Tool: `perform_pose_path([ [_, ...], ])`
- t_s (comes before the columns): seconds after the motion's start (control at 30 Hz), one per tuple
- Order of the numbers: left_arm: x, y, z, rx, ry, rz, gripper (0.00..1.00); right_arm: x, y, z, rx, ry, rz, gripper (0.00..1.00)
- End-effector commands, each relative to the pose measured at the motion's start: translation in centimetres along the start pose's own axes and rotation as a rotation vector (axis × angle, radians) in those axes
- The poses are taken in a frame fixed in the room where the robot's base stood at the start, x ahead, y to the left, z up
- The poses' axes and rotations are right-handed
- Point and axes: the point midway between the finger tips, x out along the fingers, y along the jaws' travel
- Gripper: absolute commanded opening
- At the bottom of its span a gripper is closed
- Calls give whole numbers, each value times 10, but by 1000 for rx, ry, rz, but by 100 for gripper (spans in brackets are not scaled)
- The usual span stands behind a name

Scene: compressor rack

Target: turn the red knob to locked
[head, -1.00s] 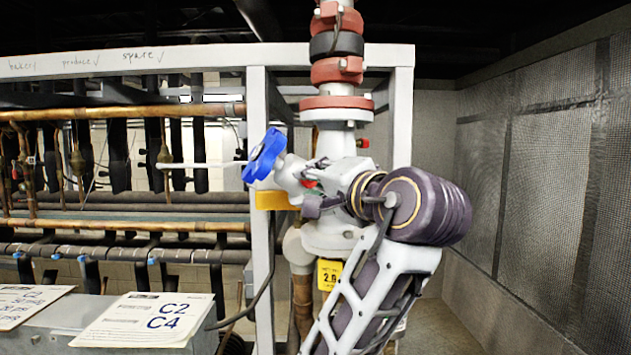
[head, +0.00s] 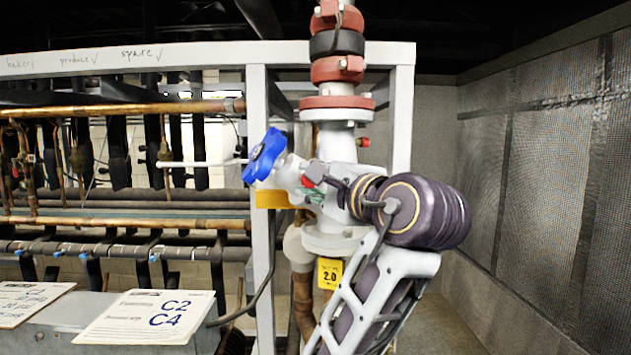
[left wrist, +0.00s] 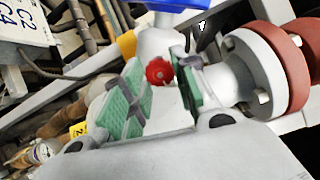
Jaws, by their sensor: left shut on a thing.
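The red knob (left wrist: 158,71) is small and round, with a scalloped rim. In the left wrist view it sits between the tips of my left gripper's two green-padded fingers. In the head view, a bit of its red (head: 308,182) shows beside my left gripper (head: 312,190), below the blue handwheel (head: 264,158). My left gripper (left wrist: 160,82) is shut on the knob. The fingers and wrist hide much of the knob in the head view, and I cannot read its position. My right gripper is not in view.
The grey valve body with red flanges (head: 337,103) stands close behind my wrist. A white frame post (head: 261,230) and a yellow tag (head: 329,273) are near. Copper and black pipes fill the left. A mesh wall (head: 550,180) stands at the right.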

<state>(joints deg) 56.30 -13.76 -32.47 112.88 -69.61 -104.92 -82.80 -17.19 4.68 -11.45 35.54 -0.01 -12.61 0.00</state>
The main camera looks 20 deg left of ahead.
Motion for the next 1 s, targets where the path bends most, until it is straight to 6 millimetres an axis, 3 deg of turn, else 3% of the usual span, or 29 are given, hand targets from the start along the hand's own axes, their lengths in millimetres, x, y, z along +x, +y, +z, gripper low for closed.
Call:
perform_pose_path([
  [0.53, 0, 1, -1, 34, 1, 2, 4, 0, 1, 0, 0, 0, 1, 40],
  [0.57, 0, 1, -1, 34, 1, 2, 31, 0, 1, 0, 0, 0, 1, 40],
  [0.7, 0, 1, -1, 33, 1, 2, 49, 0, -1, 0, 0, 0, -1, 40],
  [1.0, 0, 1, 0, 31, 0, 1, 51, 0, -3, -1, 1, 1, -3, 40],
])
